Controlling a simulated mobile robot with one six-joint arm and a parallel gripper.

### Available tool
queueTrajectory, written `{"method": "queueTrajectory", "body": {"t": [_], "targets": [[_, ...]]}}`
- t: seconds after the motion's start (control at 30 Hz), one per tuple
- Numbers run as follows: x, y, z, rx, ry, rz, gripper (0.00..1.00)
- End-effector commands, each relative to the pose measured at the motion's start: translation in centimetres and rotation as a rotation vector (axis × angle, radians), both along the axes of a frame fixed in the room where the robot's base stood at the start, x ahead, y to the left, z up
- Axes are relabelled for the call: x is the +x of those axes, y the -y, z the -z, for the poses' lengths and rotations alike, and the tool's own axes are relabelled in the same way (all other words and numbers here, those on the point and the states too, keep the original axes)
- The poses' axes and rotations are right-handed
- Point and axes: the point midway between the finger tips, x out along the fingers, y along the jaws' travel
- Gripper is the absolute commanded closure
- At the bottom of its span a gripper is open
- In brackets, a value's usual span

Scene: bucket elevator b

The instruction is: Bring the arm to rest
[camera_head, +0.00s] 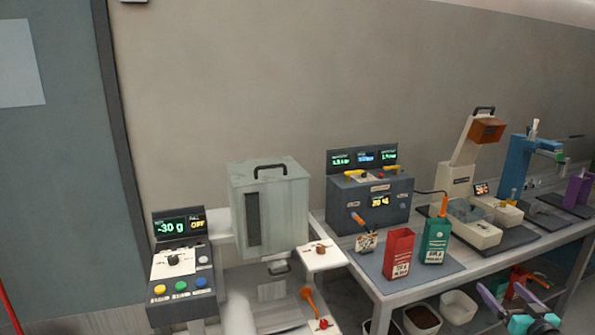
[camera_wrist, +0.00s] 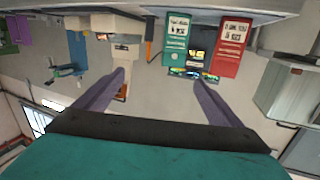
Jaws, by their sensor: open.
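My gripper (camera_head: 505,295) is at the lower right of the head view, in front of the bench and at about the height of its lower shelf. In the wrist view its two purple fingers (camera_wrist: 160,78) stand wide apart with nothing between them. The gripper is open and empty. The rest of my arm is mostly outside the head view.
A bench (camera_head: 400,288) carries a red box (camera_head: 398,254), a green box (camera_head: 436,241) and several instruments. White bins (camera_head: 459,307) stand below it. A control box (camera_head: 180,290) reading -30 g and a grey hopper (camera_head: 270,210) stand at left.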

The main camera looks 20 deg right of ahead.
Motion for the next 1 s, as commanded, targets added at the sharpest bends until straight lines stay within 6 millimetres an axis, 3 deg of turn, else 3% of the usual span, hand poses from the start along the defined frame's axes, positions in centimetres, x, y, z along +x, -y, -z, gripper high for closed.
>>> {"method": "queueTrajectory", "body": {"t": [0.23, 0.37, 0.7, 1.0], "targets": [[3.5, -3.6, 3.3, 0.079, -0.051, -0.079, 0.11], [6.2, -6.9, 6.0, 0.141, -0.099, -0.143, 0.11], [12.6, -19.3, 15.4, 0.355, -0.306, -0.343, 0.11], [14.8, -30.8, 23.1, 0.514, -0.535, -0.479, 0.11]]}}
